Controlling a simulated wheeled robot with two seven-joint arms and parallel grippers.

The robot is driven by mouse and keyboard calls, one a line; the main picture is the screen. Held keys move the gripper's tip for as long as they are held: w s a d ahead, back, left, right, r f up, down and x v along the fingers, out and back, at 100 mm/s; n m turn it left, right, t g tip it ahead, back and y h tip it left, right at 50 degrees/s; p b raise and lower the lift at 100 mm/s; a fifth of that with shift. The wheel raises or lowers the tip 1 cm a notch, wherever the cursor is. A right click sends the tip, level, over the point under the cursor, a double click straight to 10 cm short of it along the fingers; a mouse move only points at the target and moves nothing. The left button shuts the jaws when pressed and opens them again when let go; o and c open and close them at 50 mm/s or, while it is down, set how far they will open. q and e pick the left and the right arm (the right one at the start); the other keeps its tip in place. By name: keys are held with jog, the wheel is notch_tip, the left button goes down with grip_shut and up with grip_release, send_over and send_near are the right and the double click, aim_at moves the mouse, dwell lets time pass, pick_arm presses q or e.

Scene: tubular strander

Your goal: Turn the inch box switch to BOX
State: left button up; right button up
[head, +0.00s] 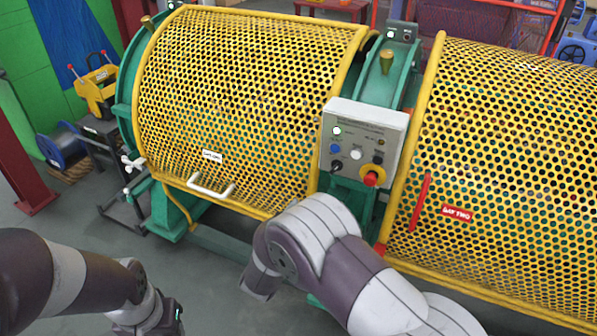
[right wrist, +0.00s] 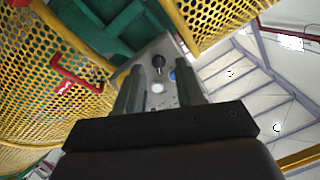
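The grey control box (head: 365,140) stands between the two yellow mesh guards. A black switch knob (head: 336,166) is at its lower left, below a blue button (head: 335,149) and beside a white button (head: 355,155). The labels and the knob's pointing direction are too small to read. In the right wrist view the knob (right wrist: 158,62) shows between and beyond the fingers of my right gripper (right wrist: 158,72). These fingers are apart and empty. The head view does not show the right gripper's fingers. My left gripper (head: 172,318) is at the lower edge, with its fingers cut off.
A red stop button (head: 371,179) on a yellow base is at the box's lower right. The left guard (head: 240,100) has a white handle (head: 211,187). The right guard (head: 510,160) has a red handle (head: 426,203). A red post (head: 22,160) stands at left.

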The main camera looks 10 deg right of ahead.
jog(key=s+d+r+m+h, duration=0.1)
jog(key=d+r+m+h, duration=0.1)
jog(key=d+r, duration=0.1)
jog(key=p, duration=0.1)
send_near(335, 170)
jog(key=x, duration=0.7)
jog(key=shift+w+d+p, duration=0.25)
jog(key=shift+d+p, duration=0.05)
jog(key=shift+w, duration=0.3)
pick_arm(q)
jog(key=shift+s+d+r, duration=0.2)
jog(key=shift+d+r, duration=0.15)
jog(key=shift+r, duration=0.2)
jog(key=shift+s+d+r, duration=0.15)
jog(key=shift+d+r, duration=0.2)
jog(key=shift+r, duration=0.2)
pick_arm(e)
grip_shut()
